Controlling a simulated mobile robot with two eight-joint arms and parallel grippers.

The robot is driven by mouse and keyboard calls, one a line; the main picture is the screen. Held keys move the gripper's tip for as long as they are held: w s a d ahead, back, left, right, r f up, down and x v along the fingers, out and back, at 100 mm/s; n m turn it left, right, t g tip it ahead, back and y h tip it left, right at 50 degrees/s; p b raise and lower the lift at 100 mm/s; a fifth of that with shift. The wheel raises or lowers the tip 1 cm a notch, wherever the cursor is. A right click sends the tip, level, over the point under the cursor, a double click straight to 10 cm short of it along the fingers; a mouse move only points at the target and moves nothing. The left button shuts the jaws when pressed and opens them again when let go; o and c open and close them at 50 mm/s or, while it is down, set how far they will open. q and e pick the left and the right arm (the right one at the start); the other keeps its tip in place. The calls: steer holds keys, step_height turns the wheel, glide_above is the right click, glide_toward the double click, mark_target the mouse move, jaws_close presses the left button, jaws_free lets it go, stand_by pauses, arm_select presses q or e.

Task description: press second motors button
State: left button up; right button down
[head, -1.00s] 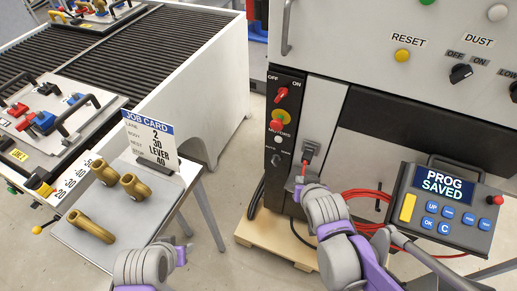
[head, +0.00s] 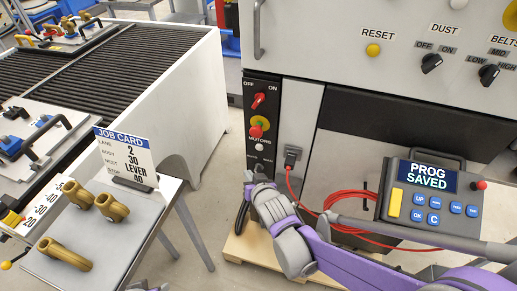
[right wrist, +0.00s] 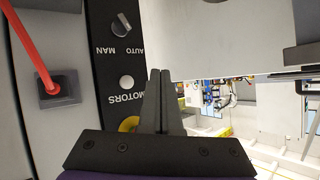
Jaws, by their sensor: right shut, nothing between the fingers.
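The black motors panel (head: 262,88) stands upright on the left of the grey machine. In the right wrist view the panel is upside down, with the white button (right wrist: 126,82) and an AUTO/MAN knob (right wrist: 121,23). My right gripper (right wrist: 159,74) is shut and empty, its tips just beside the white button in that picture; contact cannot be told. My left gripper's fingers are out of view.
A socket (head: 292,155) with a red cable (head: 345,210) lies right of the panel. A pendant (head: 432,192) reads PROG SAVED. A job card (head: 125,155) and brass levers (head: 65,253) stand on the side table at left. Open floor (head: 205,215) lies between.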

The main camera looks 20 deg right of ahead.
steer(key=w+d, duration=0.4)
steer(key=w, duration=0.2)
steer(key=shift+w+d+b, duration=0.25)
steer(key=shift+w+b, duration=0.1)
steer(key=shift+w, duration=0.1)
stand_by(1.8)
steer(key=shift+w+d, duration=0.25)
steer(key=shift+w+d, duration=0.25)
steer(key=shift+w, duration=0.15)
stand_by(0.7)
steer(key=shift+s+a, duration=0.5)
steer(key=shift+s, duration=0.25)
steer(key=shift+s+a, duration=0.7)
steer(key=shift+s, duration=0.35)
steer(key=shift+s+a, duration=0.7)
steer(key=shift+s, duration=0.35)
